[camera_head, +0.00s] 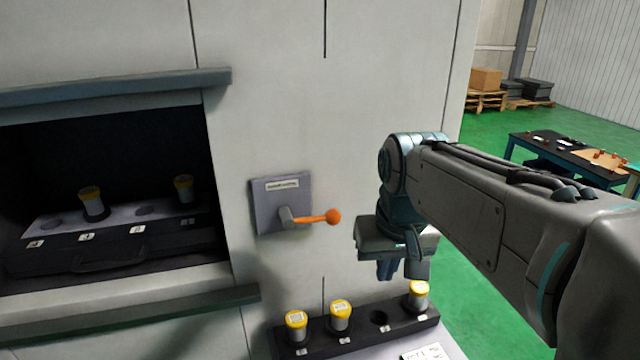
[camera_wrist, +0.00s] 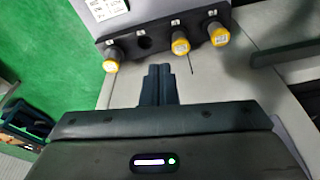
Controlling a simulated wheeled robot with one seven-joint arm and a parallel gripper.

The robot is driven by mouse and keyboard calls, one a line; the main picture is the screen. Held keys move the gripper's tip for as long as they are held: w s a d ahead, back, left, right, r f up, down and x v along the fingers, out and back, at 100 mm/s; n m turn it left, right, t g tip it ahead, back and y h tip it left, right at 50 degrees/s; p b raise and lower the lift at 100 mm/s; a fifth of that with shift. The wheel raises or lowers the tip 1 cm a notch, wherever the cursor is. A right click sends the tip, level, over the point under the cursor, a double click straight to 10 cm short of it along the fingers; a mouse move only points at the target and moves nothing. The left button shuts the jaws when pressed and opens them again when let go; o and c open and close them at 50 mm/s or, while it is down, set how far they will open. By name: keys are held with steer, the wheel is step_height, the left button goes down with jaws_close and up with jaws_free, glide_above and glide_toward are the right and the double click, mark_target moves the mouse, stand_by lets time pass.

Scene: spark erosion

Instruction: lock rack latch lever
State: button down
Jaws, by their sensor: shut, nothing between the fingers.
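The latch lever (camera_head: 318,217) is an orange handle with a round ball knob, on a grey labelled plate (camera_head: 282,203) on the machine's front wall. It points right, roughly level. My gripper (camera_head: 387,271) is to the right of and below the lever, apart from it, pointing down. Its fingers are shut and empty, and they also show in the wrist view (camera_wrist: 159,85). The rack (camera_head: 68,252) sits inside the dark opening at left, with two yellow-topped holders in it. The lever is not in the wrist view.
A black holder strip (camera_head: 361,335) with several yellow-topped holders and one empty hole lies below my gripper; it also shows in the wrist view (camera_wrist: 160,31). A ledge (camera_head: 130,318) juts out under the opening. The wall between lever and gripper is clear. A table (camera_head: 560,150) stands far right.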

steer(key=w+a+r+p, duration=0.1)
steer(key=w+a+r, duration=0.1)
steer(key=r, duration=0.4)
steer(key=w+a+r+n+p, duration=0.1)
steer(key=w+a+r+p, duration=0.1)
steer(key=r, duration=0.4)
steer(key=w+a+r+n+y+p, duration=0.1)
steer(key=w+a+r, duration=0.3)
steer(key=r, duration=0.2)
steer(key=shift+w+a+r+g, duration=0.25)
steer(key=shift+w+r+g, duration=0.05)
steer(key=shift+r, duration=0.05)
steer(key=p+x, duration=0.1)
steer(key=x, duration=1.3)
